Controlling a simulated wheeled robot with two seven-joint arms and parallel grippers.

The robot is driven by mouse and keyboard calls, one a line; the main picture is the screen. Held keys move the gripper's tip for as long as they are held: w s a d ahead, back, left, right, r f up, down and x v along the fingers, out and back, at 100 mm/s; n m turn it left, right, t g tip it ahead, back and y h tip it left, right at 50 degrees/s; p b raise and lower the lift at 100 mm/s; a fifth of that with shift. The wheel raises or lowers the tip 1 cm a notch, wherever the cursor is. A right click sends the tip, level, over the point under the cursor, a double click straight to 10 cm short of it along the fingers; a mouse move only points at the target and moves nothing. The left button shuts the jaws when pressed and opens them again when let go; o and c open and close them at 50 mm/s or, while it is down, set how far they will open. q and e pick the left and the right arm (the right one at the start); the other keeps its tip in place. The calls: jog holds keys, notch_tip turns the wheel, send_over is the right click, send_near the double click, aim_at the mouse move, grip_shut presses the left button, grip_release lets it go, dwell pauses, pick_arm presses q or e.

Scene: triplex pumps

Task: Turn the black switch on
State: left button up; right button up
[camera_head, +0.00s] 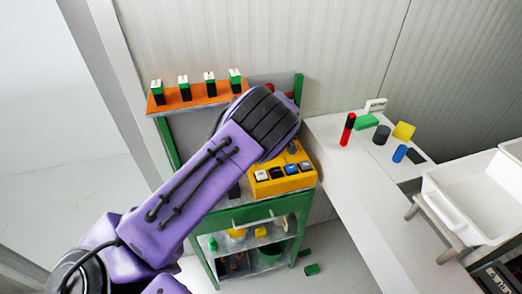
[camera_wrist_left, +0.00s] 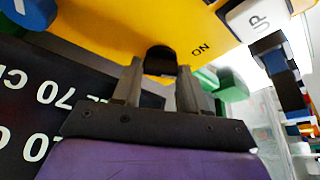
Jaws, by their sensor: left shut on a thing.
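The yellow control box (camera_head: 262,186) stands on the green cabinet, with several coloured buttons along its front. It also fills the top of the left wrist view (camera_wrist_left: 110,22). There the black switch (camera_wrist_left: 160,54) sticks out from its edge beside the printed word ON. My left gripper (camera_wrist_left: 160,72) has its two fingers on either side of the switch and is shut on it. Which way the switch is set cannot be told. In the head view my purple left arm hides the fingers and the switch. My right gripper is not in view.
An orange shelf (camera_head: 196,99) with several switch-like blocks is behind my arm. The green cabinet (camera_head: 240,213) stands below the box. A white table (camera_head: 345,190) at the right holds a red cylinder (camera_head: 347,130) and coloured blocks. A white bin (camera_head: 470,195) stands farther right.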

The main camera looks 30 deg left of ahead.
pick_arm(q)
jog(key=n+g+b, duration=0.1)
jog(key=n+g, duration=0.1)
jog(key=n, duration=0.4)
jog(key=shift+w+f, duration=0.1)
jog(key=shift+f, duration=0.05)
jog(key=shift+n+g, duration=0.3)
jog(key=o, duration=1.1)
jog(key=shift+a, duration=0.1)
jog(key=shift+c, duration=0.2)
jog(key=shift+a, duration=0.1)
